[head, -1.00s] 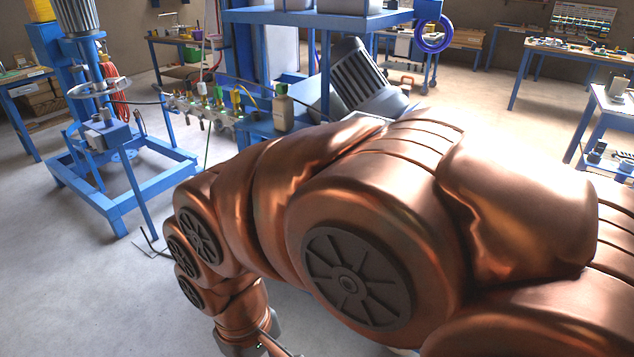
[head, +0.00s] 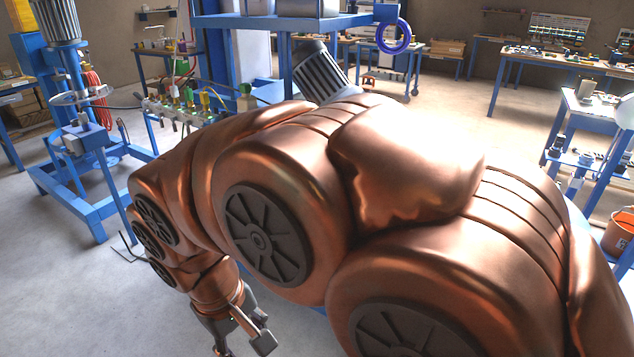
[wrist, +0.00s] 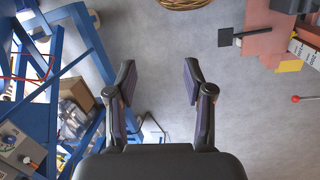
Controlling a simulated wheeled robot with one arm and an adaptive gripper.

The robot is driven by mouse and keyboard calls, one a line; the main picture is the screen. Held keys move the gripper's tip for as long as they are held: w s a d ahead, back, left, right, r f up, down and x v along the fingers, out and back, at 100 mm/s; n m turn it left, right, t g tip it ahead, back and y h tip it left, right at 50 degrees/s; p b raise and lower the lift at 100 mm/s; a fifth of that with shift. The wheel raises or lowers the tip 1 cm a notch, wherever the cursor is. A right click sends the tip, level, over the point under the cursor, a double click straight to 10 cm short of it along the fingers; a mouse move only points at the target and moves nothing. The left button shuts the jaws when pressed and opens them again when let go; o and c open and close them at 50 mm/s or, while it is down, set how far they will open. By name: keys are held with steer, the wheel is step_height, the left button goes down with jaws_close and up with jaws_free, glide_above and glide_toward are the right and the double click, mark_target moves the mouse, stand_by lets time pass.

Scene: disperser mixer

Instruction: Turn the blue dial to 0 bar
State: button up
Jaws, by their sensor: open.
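I cannot clearly make out a blue dial in either view. In the head view, a manifold with several coloured fittings (head: 172,110) stands left of centre, partly hidden by my arm. In the wrist view, a grey panel (wrist: 18,152) with small knobs is at the lower left; I cannot tell whether a dial is on it. My gripper (head: 242,342) hangs low over the floor in the head view. In the wrist view my gripper (wrist: 159,80) is open and empty, with bare floor between its fingers, apart from the panel.
A blue machine stand (head: 92,205) is on the left. Blue workbenches (head: 560,60) line the back right, and an orange bucket (head: 619,232) is at the right edge. In the wrist view a blue frame (wrist: 85,30) is left. Open floor lies below my gripper.

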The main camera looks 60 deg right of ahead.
steer(key=w+d+f+m+t+h+b, duration=0.25)
steer(key=w+d+m+h+b, duration=0.35)
steer(key=w+d+b, duration=1.05)
steer(key=w+d+m+h+b, duration=0.1)
steer(key=d+m+h+b, duration=0.1)
steer(key=d, duration=0.9)
steer(key=w+d+m+g+h+b, duration=0.1)
steer(key=w+d+m+h+b, duration=0.1)
steer(key=d, duration=1)
steer(key=w+d+m+g+h+b, duration=0.1)
steer(key=d+m+b, duration=0.3)
steer(key=d, duration=0.8)
steer(key=shift+w+d+h, duration=0.2)
steer(key=shift+w+h, duration=0.25)
steer(key=shift+h, duration=0.15)
steer(key=shift+c, duration=0.3)
jaws_close()
